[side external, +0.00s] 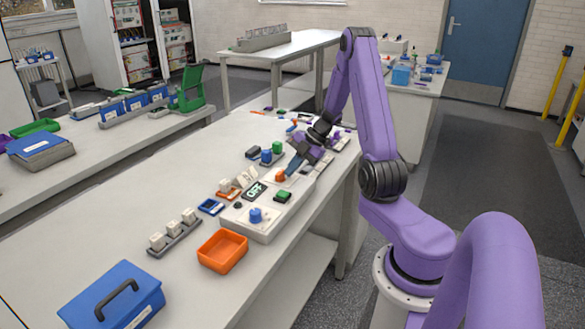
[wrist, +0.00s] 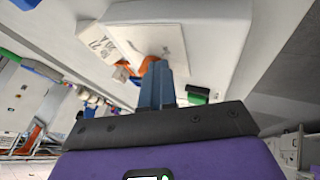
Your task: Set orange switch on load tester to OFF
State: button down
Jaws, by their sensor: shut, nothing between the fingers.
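The switch's position cannot be read.
An orange tray (side external: 222,251) and a blue case with a handle (side external: 115,296) stand nearer on the bench. A rack of white blocks (side external: 174,233) and a small blue tray (side external: 211,207) lie left of the tester. Small blue and green parts (side external: 271,154) sit close behind it.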

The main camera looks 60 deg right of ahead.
jog(key=shift+w+a, duration=0.25)
jog(key=shift+a, duration=0.55)
jog(key=s, duration=0.1)
jog(key=s+d, duration=0.1)
jog(key=s, duration=0.2)
jog(key=shift+s+d, duration=0.25)
jog(key=shift+d, duration=0.1)
jog(key=v, duration=1)
jog(key=shift+d, duration=0.1)
